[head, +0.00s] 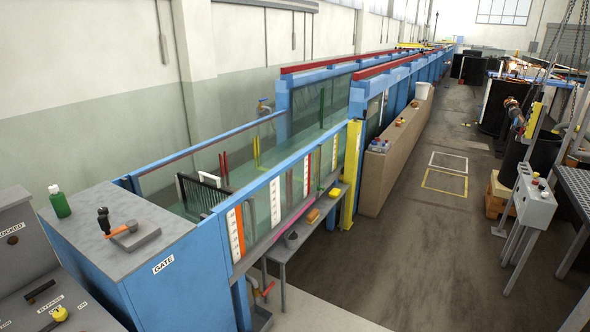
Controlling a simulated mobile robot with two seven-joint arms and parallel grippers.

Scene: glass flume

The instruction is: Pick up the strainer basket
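I cannot make out with certainty which thing is the strainer basket. A small dark grey cup-shaped thing (291,239) stands on the grey shelf (283,258) along the near side of the flume; it is too small to tell whether it has mesh. A black barred rack (203,194) stands inside the glass flume (262,200), with a white frame (208,164) beside it. Neither of my grippers is in view.
A yellow post (351,175) stands beside the flume. A grey control box (535,201) stands right. The aisle floor (400,240) is clear.

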